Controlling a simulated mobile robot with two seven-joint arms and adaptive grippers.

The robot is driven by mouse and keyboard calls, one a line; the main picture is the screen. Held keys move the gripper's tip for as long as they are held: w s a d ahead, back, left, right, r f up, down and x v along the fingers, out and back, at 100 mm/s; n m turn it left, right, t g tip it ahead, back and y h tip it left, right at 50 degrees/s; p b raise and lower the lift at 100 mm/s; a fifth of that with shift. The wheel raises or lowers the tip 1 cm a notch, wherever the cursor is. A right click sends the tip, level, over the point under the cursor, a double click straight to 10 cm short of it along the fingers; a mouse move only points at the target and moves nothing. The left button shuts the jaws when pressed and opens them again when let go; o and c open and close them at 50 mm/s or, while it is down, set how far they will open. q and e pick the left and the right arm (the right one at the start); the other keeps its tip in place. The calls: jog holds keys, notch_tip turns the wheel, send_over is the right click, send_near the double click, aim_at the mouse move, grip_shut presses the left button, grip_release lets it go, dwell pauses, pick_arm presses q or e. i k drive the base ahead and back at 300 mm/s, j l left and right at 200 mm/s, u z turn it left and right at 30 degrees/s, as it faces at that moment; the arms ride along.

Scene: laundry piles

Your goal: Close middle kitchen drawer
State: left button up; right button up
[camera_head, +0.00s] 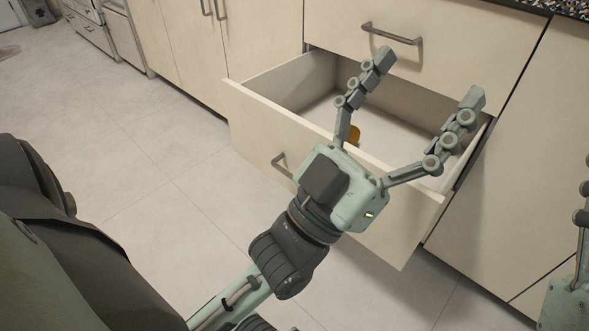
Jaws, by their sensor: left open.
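The middle kitchen drawer (250,135) is pulled well out of the cream cabinet, below a shut top drawer (460,50). Its front panel faces me, with a grey bar handle (281,164) partly hidden behind my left gripper. My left gripper (428,78) is open with its fingers spread, over the drawer's front edge and in front of its interior. I cannot tell whether it touches the drawer. My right gripper (582,205) shows only in part at the right edge, and its jaw state is unclear.
A small orange thing (354,134) lies inside the drawer, mostly hidden by a finger. The top drawer has a bar handle (392,34). Tall cabinet doors (185,50) stand at the left. The tiled floor (130,140) at the left is clear. A dark speckled countertop (565,7) is at the top right.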

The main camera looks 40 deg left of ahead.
aim_at(277, 116)
jog(key=i+u, duration=0.15)
jog(key=u, duration=0.25)
jog(key=i+u, duration=0.1)
jog(key=u, duration=0.35)
jog(key=i+l+u, duration=0.15)
jog(key=u, duration=0.25)
jog(key=k+j+z, duration=0.15)
jog(key=k, duration=0.2)
jog(key=k+j+z, duration=0.15)
jog(key=k, duration=0.2)
jog(key=i+l, duration=0.4)
